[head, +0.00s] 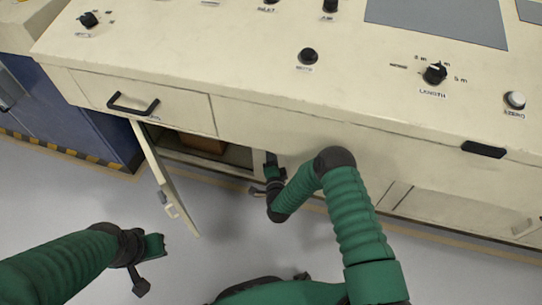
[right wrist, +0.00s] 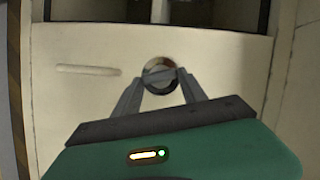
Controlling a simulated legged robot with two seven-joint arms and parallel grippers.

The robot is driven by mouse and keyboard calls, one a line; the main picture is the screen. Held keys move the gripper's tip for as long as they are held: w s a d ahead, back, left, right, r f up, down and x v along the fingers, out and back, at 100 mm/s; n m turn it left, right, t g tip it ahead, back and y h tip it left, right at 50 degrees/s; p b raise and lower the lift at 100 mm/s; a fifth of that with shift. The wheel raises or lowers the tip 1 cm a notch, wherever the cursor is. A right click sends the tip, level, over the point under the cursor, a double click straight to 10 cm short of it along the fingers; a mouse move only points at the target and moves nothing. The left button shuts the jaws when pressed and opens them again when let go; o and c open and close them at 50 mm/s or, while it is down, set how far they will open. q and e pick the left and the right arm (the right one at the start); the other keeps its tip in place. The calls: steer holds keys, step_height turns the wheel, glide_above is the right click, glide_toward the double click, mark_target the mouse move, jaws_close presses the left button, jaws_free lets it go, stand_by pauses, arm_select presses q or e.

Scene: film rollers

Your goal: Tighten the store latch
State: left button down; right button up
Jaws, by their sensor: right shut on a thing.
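The store latch (right wrist: 160,75) is a round metal knob with a raised bar across it, set in a cream panel. My right gripper (right wrist: 162,80) has its two grey fingers on either side of the knob and is shut on it in the right wrist view. In the head view the right gripper (head: 270,172) is at the right side of the open compartment under the console, and the latch cannot be made out there. My left gripper (head: 147,264) hangs over the floor at lower left, apart from the console; its finger gap is unclear.
A cream cabinet door (head: 165,180) stands swung open between my two arms. A brown object (head: 203,145) sits in the dark compartment. Above it is a drawer with a black handle (head: 133,104). The console top (head: 220,60) carries several knobs. Grey floor is clear at left.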

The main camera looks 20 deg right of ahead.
steer(key=shift+s+d+f+m+t+b, duration=0.1)
steer(key=shift+f+m+t+b, duration=0.15)
steer(key=shift+m, duration=0.3)
steer(key=shift+f+m+t+b, duration=0.1)
steer(key=shift+m+t+b, duration=0.15)
steer(key=shift+m, duration=0.3)
steer(key=o, duration=1.4)
steer(key=shift+c, duration=0.2)
steer(key=shift+r, duration=0.1)
